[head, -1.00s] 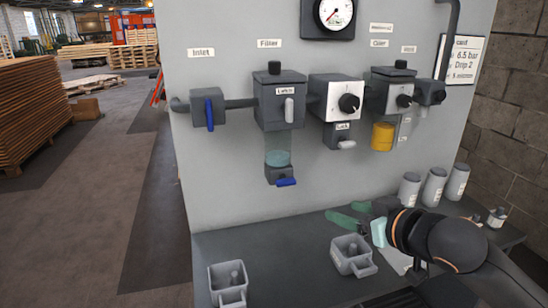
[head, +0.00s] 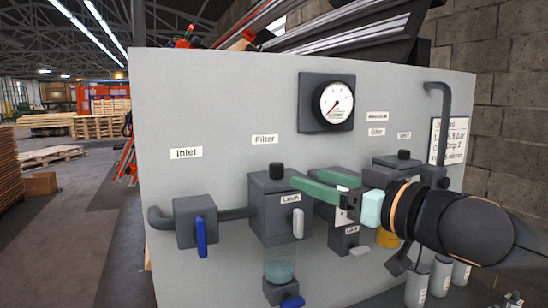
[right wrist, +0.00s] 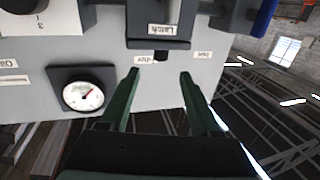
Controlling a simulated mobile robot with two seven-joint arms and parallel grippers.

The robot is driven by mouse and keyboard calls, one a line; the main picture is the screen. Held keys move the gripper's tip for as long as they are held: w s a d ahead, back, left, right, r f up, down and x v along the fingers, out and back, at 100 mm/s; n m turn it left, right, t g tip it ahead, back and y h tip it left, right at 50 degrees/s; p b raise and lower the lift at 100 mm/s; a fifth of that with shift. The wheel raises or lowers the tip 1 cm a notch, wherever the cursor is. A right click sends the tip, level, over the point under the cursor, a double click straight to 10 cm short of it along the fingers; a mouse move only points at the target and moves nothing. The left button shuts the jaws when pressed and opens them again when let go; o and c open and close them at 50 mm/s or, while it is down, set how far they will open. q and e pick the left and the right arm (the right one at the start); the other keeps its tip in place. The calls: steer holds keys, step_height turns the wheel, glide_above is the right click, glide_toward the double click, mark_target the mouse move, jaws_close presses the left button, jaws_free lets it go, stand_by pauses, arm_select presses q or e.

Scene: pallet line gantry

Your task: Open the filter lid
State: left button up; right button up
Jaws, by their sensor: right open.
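The filter (head: 275,215) is a dark grey box on the panel under the "Filter" label. Its lid (head: 264,184) looks closed and carries a black knob (head: 277,169). A pale latch lever (head: 298,222) hangs upright on its front, and a clear bowl (head: 280,264) sits below. My right gripper (head: 307,178) is open and empty, its green fingers reaching in from the right near the knob's height. In the right wrist view the filter (right wrist: 160,22) appears upside down, its knob (right wrist: 162,57) lined up between the open fingertips. I cannot tell the remaining distance. My left gripper is not in view.
The inlet valve (head: 195,222) with a blue handle is left of the filter. The regulator box (head: 343,240) and oiler sit right, partly behind my right gripper and arm. A pressure gauge (head: 336,102) is above. Grey canisters (head: 440,275) stand below right.

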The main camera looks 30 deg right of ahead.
mark_target(281, 170)
steer(key=w, duration=0.3)
steer(key=shift+w+a+f, duration=0.15)
steer(key=shift+a+f, duration=0.05)
steer(key=shift+a, duration=0.2)
steer(key=shift+w, duration=0.7)
steer(key=shift+w+a+r, duration=0.1)
steer(key=shift+w+a, duration=0.15)
steer(key=shift+w, duration=0.75)
steer(key=shift+w+a+f, duration=0.1)
steer(key=shift+w+a, duration=0.2)
steer(key=shift+w, duration=0.65)
steer(key=shift+w+a+r, duration=0.1)
steer(key=shift+w+a, duration=0.15)
steer(key=shift+w, duration=0.75)
steer(key=shift+c, duration=0.2)
jaws_close()
